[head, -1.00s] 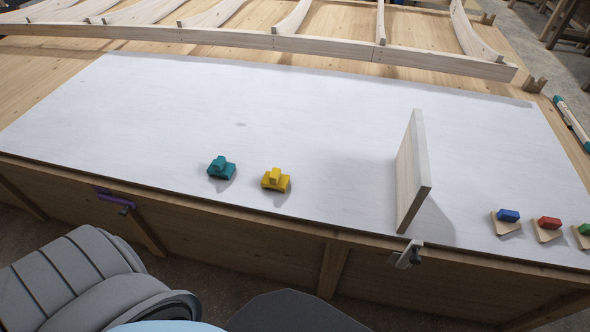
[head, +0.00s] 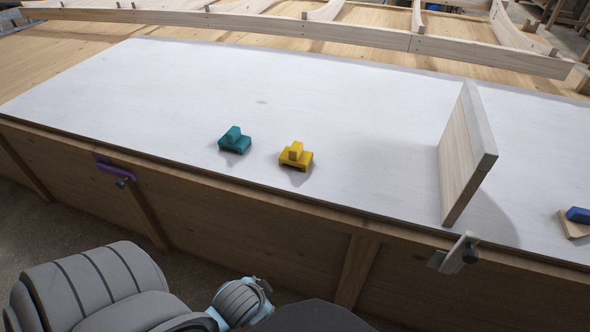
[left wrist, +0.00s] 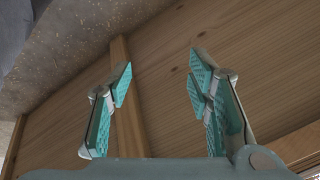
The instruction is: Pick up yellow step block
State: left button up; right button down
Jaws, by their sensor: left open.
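The yellow step block (head: 296,157) sits on the white board (head: 340,110) near its front edge in the head view. A teal step block (head: 235,141) sits just left of it, apart from it. In the left wrist view my left gripper (left wrist: 160,78) is open and empty, facing the wooden side of the bench; no block shows between its fingers. In the head view only part of my left arm shows at the bottom, below the bench edge. My right gripper is in neither view.
An upright wooden panel (head: 467,150) stands on the board to the right of the blocks. A metal clamp (head: 457,254) and a purple clamp (head: 117,170) grip the front edge. A blue block (head: 578,215) lies on a wooden piece at far right. The board behind the blocks is clear.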

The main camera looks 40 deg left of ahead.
pick_arm(q)
jog(key=w+a+r+m+t+y, duration=0.4)
jog(key=w+a+r+m+y, duration=0.1)
jog(key=w+a+r+m, duration=0.3)
jog(key=m+t+h, duration=0.2)
jog(key=m+t, duration=0.7)
jog(key=m, duration=1.3)
send_near(292, 153)
jog(key=x, duration=0.6)
jog(key=shift+w+a+f, duration=0.1)
jog(key=shift+w+a, duration=0.1)
jog(key=shift+a, duration=0.2)
jog(key=x, duration=0.2)
jog(key=b+x, duration=0.1)
jog(key=x, duration=0.3)
jog(key=shift+w+d, duration=0.1)
jog(key=shift+d, duration=0.3)
grip_shut()
